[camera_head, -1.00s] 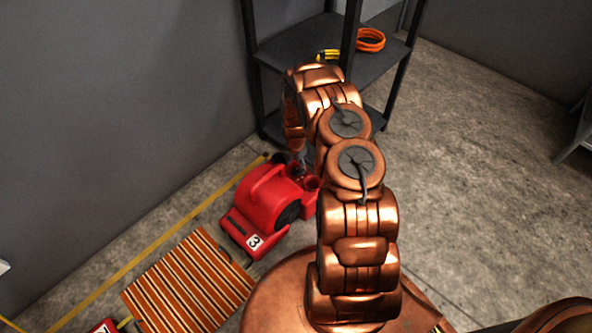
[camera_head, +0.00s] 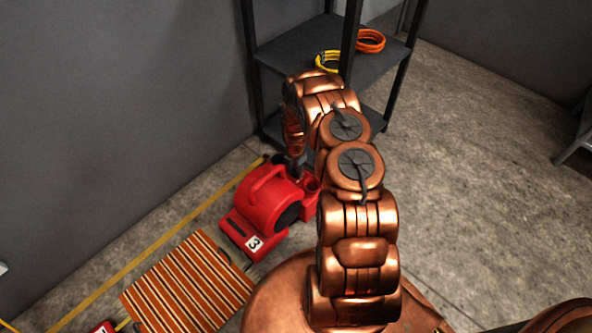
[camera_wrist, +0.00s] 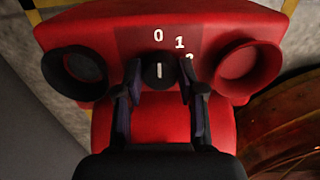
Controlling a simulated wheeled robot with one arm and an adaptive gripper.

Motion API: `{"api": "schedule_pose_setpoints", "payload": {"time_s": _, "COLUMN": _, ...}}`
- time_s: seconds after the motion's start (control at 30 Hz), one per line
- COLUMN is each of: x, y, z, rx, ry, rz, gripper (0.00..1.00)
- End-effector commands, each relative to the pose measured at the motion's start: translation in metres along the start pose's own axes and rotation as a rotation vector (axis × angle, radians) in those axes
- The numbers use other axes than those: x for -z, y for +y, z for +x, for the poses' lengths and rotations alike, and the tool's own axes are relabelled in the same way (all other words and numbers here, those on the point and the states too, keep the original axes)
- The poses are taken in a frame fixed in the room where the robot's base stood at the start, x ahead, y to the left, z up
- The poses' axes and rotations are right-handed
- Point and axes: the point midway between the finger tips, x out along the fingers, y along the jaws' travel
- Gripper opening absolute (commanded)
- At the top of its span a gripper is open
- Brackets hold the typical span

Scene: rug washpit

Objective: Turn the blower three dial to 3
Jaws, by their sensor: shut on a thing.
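The red blower marked 3 (camera_head: 268,205) stands on the floor, left of my arm. In the wrist view its control panel (camera_wrist: 130,40) shows a black round dial (camera_wrist: 159,70) with a short, upright white mark. White numerals 0 and 1 are printed above and to the upper right of the dial. A 2 is partly covered by the right finger, and no 3 shows. My gripper (camera_wrist: 159,85) is shut on the dial, one finger on each side. In the head view the dial and fingertips are hidden by my arm.
A striped orange rug (camera_head: 190,283) lies in front of the blower. A dark shelf (camera_head: 300,45) with yellow and orange coils stands behind, and a grey wall is at the left.

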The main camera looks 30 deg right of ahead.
Motion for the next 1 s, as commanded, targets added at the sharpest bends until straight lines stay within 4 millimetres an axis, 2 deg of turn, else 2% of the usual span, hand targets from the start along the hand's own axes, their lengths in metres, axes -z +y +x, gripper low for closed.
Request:
{"api": "schedule_pose_setpoints", "payload": {"time_s": 0.1, "x": -0.0034, "y": -0.0002, "z": 0.0000, "rx": -0.002, "ry": -0.001, "rz": 0.001, "gripper": 0.04}}
{"api": "schedule_pose_setpoints", "payload": {"time_s": 0.47, "x": -0.0010, "y": 0.0008, "z": -0.0023, "rx": -0.003, "ry": -0.002, "rz": 0.073, "gripper": 0.04}}
{"api": "schedule_pose_setpoints", "payload": {"time_s": 1.0, "x": -0.0011, "y": 0.0022, "z": -0.0026, "rx": -0.006, "ry": -0.002, "rz": 0.526, "gripper": 0.04}}
